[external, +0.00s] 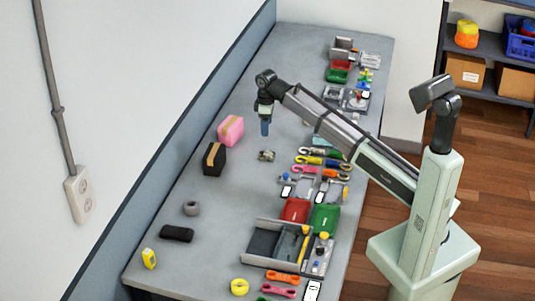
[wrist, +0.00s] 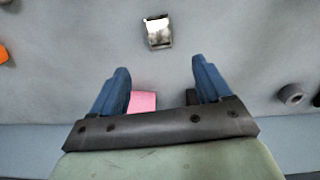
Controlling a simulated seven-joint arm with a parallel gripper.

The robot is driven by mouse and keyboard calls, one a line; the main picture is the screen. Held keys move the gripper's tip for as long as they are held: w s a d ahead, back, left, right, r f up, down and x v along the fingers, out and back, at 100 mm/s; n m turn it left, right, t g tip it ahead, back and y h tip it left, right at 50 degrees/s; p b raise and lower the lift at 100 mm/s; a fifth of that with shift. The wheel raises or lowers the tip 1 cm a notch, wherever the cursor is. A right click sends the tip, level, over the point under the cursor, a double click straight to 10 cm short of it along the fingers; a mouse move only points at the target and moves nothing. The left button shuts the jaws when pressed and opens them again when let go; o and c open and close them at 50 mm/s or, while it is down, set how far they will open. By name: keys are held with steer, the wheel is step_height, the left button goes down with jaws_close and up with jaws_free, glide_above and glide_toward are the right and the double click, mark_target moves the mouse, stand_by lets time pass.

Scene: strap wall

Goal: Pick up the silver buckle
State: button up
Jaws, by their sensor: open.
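The silver buckle (external: 267,156) lies on the grey table in the external view, a small metallic piece on a bare stretch. It also shows in the wrist view as a shiny squarish buckle (wrist: 158,32) at the top centre. My gripper (external: 265,128) points down above the table, a little above the buckle in the external picture. In the wrist view my two blue fingers (wrist: 160,68) are spread apart with nothing between them. The buckle lies beyond the fingertips, roughly in line with the gap, and is not touched.
A pink block (external: 230,130) and a black block (external: 214,159), each with a tan strap, stand left of the buckle. Hooks and coloured straps (external: 322,161) crowd the table's right side. A grey ring (external: 191,208) lies toward the front left. The table around the buckle is clear.

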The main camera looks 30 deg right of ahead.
mark_target(267, 153)
step_height(267, 153, down, 14)
steer(key=shift+r, duration=0.15)
stand_by(0.7)
steer(key=shift+c, duration=0.4)
steer(key=c, duration=1.1)
